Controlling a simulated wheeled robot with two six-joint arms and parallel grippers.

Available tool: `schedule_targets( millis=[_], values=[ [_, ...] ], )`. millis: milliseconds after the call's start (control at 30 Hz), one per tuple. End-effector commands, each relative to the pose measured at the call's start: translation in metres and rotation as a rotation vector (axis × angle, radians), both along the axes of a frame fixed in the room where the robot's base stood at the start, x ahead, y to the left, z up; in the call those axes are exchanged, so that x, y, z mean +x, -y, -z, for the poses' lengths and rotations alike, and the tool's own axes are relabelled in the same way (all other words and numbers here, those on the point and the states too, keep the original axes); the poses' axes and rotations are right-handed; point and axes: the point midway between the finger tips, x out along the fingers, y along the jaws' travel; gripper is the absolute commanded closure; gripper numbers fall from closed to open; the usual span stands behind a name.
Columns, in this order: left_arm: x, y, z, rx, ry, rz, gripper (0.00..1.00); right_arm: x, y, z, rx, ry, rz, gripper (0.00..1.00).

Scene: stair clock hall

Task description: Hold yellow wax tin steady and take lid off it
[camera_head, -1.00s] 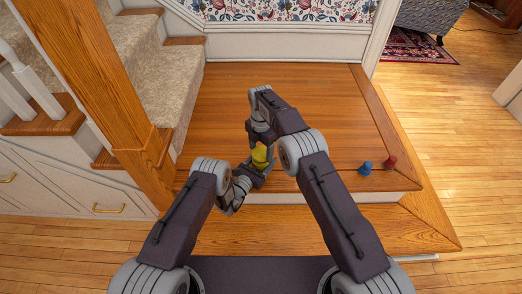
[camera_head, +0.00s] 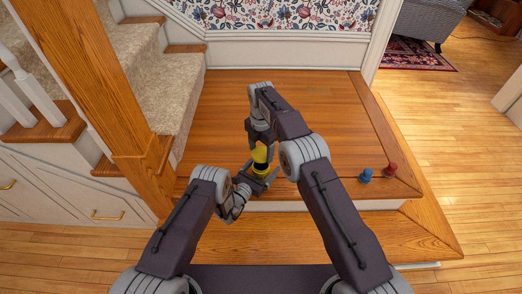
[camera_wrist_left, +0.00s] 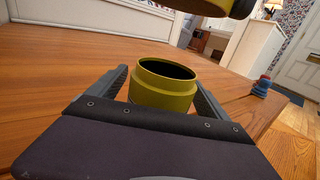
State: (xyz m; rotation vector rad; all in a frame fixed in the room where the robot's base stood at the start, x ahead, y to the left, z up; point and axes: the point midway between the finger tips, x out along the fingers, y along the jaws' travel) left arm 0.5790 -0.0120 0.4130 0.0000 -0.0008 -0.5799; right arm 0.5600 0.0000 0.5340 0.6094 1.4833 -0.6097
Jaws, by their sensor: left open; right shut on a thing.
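The yellow wax tin (camera_head: 258,174) stands upright on the wooden landing. In the left wrist view the tin (camera_wrist_left: 163,88) shows a bare, open rim and a dark inside. My left gripper (camera_head: 264,180) is open, with one finger on each side of the tin; it also shows in the left wrist view (camera_wrist_left: 160,92). The yellow lid (camera_head: 260,153) is off the tin and above it. Its underside edge shows at the top of the left wrist view (camera_wrist_left: 205,6). My right gripper (camera_head: 261,144) is shut on the lid, its fingertips partly hidden by its own arm.
A blue peg-like piece (camera_head: 365,176) and a red one (camera_head: 390,170) stand near the landing's right front corner. A newel post (camera_head: 118,95) and carpeted stairs (camera_head: 172,90) rise at the left. The landing behind the arms (camera_head: 310,90) is clear.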

Motion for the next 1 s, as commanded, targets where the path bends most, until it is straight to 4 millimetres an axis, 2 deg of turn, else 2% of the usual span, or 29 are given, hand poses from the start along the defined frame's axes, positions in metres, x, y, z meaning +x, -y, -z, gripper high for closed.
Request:
schedule_targets(
  millis=[133,300,500,667,1000],
  values=[
    [-0.019,-0.014,-0.003,0.002,-0.007,-0.003,0.11,0.0,0.0,-0.016,0.0,0.0,0.0,0.8],
    [-0.057,-0.039,-0.004,0.0,-0.008,-0.005,0.11,0.0,0.0,-0.034,0.0,0.0,0.0,0.8],
    [-0.09,-0.06,-0.001,0.001,-0.005,-0.003,0.11,0.0,0.0,-0.045,0.0,0.0,0.0,0.8],
    [-0.099,-0.065,0.0,0.0,-0.002,-0.001,0.11,0.0,0.0,-0.046,0.0,0.0,0.0,0.8],
    [-0.099,-0.062,-0.003,-0.001,-0.002,0.016,0.11,0.0,0.001,-0.047,0.0,0.0,0.014,0.8]
  ],
)
